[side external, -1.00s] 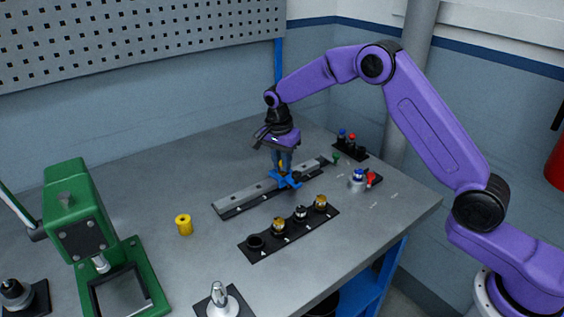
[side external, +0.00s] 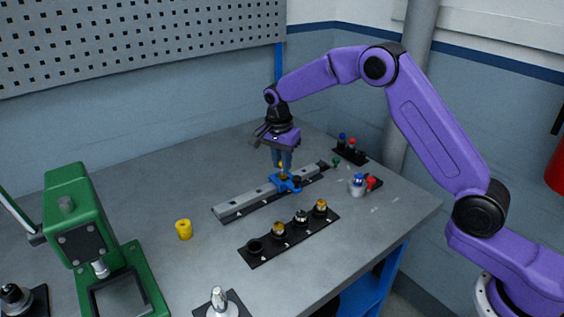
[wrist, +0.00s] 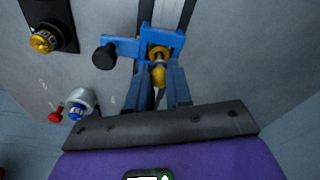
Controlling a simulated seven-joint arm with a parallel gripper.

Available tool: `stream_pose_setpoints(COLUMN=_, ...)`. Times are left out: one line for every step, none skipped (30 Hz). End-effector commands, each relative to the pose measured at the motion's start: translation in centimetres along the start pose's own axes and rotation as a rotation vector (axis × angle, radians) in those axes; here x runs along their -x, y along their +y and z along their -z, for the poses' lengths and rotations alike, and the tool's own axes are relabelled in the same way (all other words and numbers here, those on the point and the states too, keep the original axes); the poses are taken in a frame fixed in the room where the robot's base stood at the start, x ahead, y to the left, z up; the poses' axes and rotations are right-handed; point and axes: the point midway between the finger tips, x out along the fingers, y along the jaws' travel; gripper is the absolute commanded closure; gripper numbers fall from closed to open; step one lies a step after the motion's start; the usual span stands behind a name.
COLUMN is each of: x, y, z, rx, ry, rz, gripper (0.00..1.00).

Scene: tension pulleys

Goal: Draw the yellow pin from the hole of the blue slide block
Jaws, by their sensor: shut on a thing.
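The blue slide block (side external: 291,183) sits on the grey rail (side external: 248,199), toward its far end; it also shows in the wrist view (wrist: 125,45). A black knob (wrist: 104,57) is on the block's arm. My gripper (side external: 282,164) points down just above the block. In the wrist view its two blue fingers are shut on the yellow pin (wrist: 158,76), gripping it from both sides. The pin (side external: 282,172) is upright over the block. A yellow ring shows at the block beyond the pin. I cannot tell whether the pin's lower end is inside the hole.
A black strip (side external: 262,258) with several round parts lies in front of the rail. A yellow spool (side external: 184,229) stands left, near a green press (side external: 75,215). A blue-topped fitting (side external: 358,184) and a dark rack (side external: 350,156) stand to the right.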

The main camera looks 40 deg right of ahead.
Motion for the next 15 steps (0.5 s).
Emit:
stream_pose_setpoints(x=0.12, y=-0.01, z=0.01, rx=0.000, ry=0.000, rz=0.001, gripper=1.00)
stream_pose_setpoints(x=0.17, y=-0.01, z=0.02, rx=0.000, ry=0.000, rz=0.000, gripper=1.00)
stream_pose_setpoints(x=0.24, y=-0.01, z=0.03, rx=0.000, ry=0.000, rz=0.000, gripper=1.00)
stream_pose_setpoints(x=0.29, y=-0.01, z=0.03, rx=0.000, ry=0.000, rz=0.000, gripper=1.00)
stream_pose_setpoints(x=0.34, y=-0.01, z=0.04, rx=0.000, ry=0.000, rz=0.000, gripper=1.00)
stream_pose_setpoints(x=0.40, y=-0.01, z=0.05, rx=0.000, ry=0.000, rz=0.000, gripper=1.00)
stream_pose_setpoints(x=0.45, y=-0.01, z=0.06, rx=0.000, ry=0.000, rz=0.000, gripper=1.00)
stream_pose_setpoints(x=0.50, y=-0.01, z=0.06, rx=0.000, ry=0.000, rz=0.000, gripper=1.00)
stream_pose_setpoints(x=0.56, y=-0.01, z=0.07, rx=0.000, ry=0.000, rz=0.000, gripper=1.00)
stream_pose_setpoints(x=0.61, y=-0.01, z=0.08, rx=0.000, ry=0.000, rz=0.000, gripper=1.00)
stream_pose_setpoints(x=0.66, y=-0.01, z=0.09, rx=0.000, ry=0.000, rz=0.000, gripper=1.00)
stream_pose_setpoints(x=0.73, y=-0.01, z=0.10, rx=0.000, ry=0.000, rz=0.001, gripper=1.00)
stream_pose_setpoints(x=0.77, y=-0.02, z=0.10, rx=0.000, ry=0.000, rz=0.001, gripper=1.00)
stream_pose_setpoints(x=0.82, y=-0.02, z=0.11, rx=0.000, ry=0.000, rz=0.001, gripper=1.00)
stream_pose_setpoints(x=0.89, y=-0.02, z=0.12, rx=-0.001, ry=0.000, rz=0.001, gripper=1.00)
